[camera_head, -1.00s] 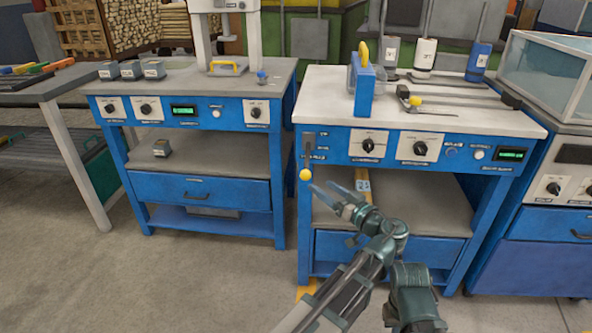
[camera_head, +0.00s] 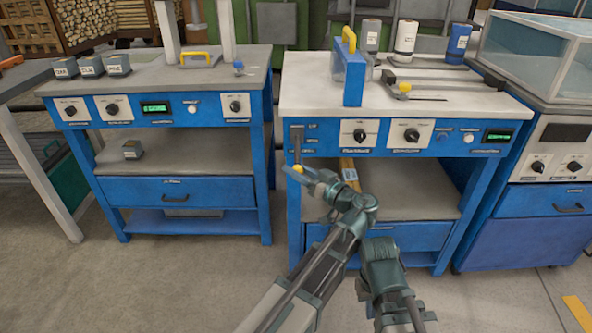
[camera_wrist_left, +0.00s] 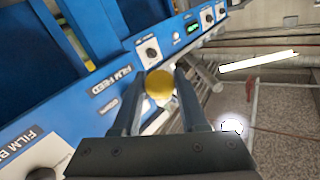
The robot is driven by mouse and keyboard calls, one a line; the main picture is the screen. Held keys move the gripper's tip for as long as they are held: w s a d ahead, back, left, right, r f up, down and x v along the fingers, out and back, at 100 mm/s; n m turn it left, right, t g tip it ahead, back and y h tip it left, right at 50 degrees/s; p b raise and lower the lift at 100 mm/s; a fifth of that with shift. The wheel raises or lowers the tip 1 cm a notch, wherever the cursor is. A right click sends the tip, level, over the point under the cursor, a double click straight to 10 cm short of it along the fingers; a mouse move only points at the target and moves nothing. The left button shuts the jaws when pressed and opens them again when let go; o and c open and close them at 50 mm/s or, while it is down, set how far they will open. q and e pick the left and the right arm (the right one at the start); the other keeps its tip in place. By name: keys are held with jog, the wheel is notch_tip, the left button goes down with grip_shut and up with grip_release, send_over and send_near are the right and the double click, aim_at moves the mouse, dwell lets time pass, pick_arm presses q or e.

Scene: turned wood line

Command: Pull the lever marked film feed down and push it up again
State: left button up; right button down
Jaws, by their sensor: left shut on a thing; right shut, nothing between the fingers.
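The film feed lever shows as a yellow knob (camera_head: 297,169) below a dark slotted plate (camera_head: 296,140) at the left end of the right blue bench's front panel. My left gripper (camera_head: 299,173) is at the knob. In the left wrist view the knob (camera_wrist_left: 160,84) sits between the two fingers (camera_wrist_left: 156,95), which are shut on it. The FILM FEED label (camera_wrist_left: 110,80) shows beside it there. The lever's shaft is mostly hidden. My right gripper (camera_head: 379,252) is low in front of the same bench, away from the lever; its fingertips are hard to make out.
Knobs and a green display (camera_head: 498,135) line the panel to the right. A blue guard with a yellow handle (camera_head: 349,72) stands on the bench top (camera_head: 300,95). A second blue bench (camera_head: 185,190) is at left, with a floor gap between.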

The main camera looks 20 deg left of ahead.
pick_arm(q)
grip_shut()
dwell(1.0)
